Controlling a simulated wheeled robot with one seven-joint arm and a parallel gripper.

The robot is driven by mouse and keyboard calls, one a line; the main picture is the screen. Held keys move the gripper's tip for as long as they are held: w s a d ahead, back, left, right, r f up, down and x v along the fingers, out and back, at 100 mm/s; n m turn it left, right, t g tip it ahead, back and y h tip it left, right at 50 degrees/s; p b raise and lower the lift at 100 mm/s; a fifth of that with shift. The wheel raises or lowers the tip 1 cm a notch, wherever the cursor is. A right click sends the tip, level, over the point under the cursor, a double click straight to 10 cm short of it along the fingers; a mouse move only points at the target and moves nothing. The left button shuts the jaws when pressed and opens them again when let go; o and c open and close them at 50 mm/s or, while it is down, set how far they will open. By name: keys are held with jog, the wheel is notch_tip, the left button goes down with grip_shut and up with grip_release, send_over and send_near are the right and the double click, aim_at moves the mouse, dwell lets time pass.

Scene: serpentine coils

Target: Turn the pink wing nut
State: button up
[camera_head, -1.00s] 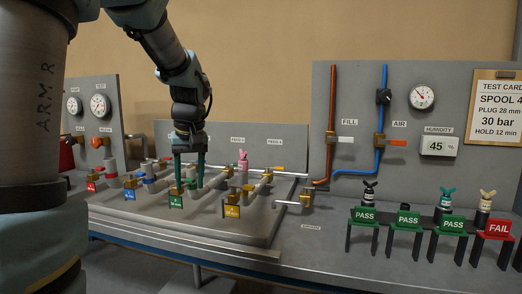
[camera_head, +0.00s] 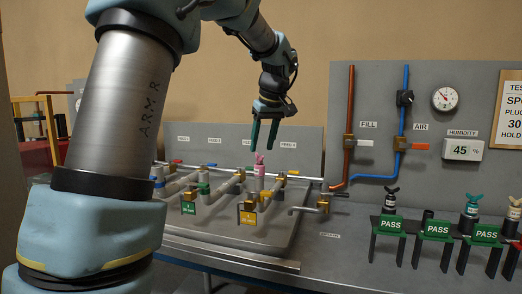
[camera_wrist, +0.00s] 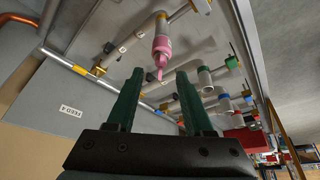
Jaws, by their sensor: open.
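The pink wing nut (camera_head: 259,158) sits on top of a pink fitting (camera_head: 259,170) on the pipe board. It also shows in the wrist view (camera_wrist: 160,68), ahead of and between my two fingers. My gripper (camera_head: 263,150) has green fingers pointing down, spread apart and empty. In the head view it is just above the wing nut. In the wrist view, the gripper (camera_wrist: 158,72) shows a clear gap between its fingertips, and the wing nut's tip appears near that gap. I cannot tell the exact height between them.
Pipes with coloured collars and tags, such as the yellow tag (camera_head: 248,218), surround the fitting. The back panel (camera_head: 300,140) stands close behind. Stands marked PASS (camera_head: 391,225) hold other wing-nut plugs at the right. The air above the board is free.

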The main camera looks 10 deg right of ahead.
aim_at(259, 157)
jog(key=shift+x, duration=1.6)
jog(key=shift+a+r, duration=0.1)
grip_shut()
